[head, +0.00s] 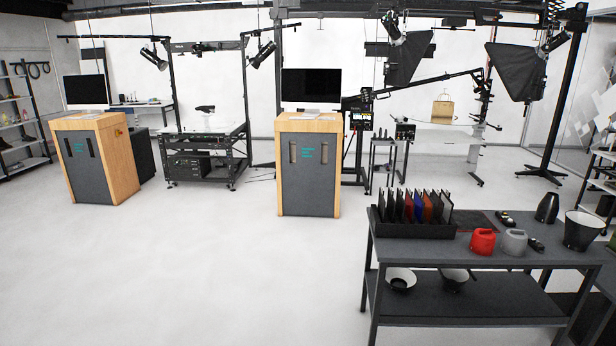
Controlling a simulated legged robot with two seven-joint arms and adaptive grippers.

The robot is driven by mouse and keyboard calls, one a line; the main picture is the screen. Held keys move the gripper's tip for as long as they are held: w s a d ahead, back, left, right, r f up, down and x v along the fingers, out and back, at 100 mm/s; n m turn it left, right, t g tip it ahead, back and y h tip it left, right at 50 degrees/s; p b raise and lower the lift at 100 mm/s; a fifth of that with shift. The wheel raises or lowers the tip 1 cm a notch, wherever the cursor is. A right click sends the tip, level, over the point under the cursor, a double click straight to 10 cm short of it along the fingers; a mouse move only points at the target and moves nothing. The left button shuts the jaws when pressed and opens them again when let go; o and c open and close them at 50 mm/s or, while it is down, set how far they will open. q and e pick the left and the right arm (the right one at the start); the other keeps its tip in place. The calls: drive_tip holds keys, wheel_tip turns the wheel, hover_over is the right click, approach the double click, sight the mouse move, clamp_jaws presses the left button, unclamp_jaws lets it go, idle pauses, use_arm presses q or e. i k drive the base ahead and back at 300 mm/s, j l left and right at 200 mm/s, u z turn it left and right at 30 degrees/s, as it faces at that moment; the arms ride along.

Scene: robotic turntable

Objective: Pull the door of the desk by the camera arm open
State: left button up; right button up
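A wooden desk (309,125) with a dark grey front stands in the middle of the head view, across the floor from me. Its grey door front (308,185) has two upright slot-like handles, a left one (293,152) and a right one (324,152), with small teal lettering between them. The front looks closed. A black monitor (311,88) stands on top. A long dark camera arm (425,82) slants up to the right beside this desk. Neither of my grippers is in view.
A similar wooden desk (120,160) stands at the left. A dark turntable frame (205,160) is between the desks. A dark table (440,252) with folders, jugs and bowls blocks the near right. The white floor (190,265) is clear at centre and left.

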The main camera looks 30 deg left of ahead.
sight(308, 160)
drive_tip(key=i+j+u, duration=0.5)
drive_tip(key=i, duration=0.15)
drive_tip(key=i+j+u, duration=0.35)
drive_tip(key=i, duration=0.6)
drive_tip(key=i+u, duration=0.35)
drive_tip(key=i, duration=2.8)
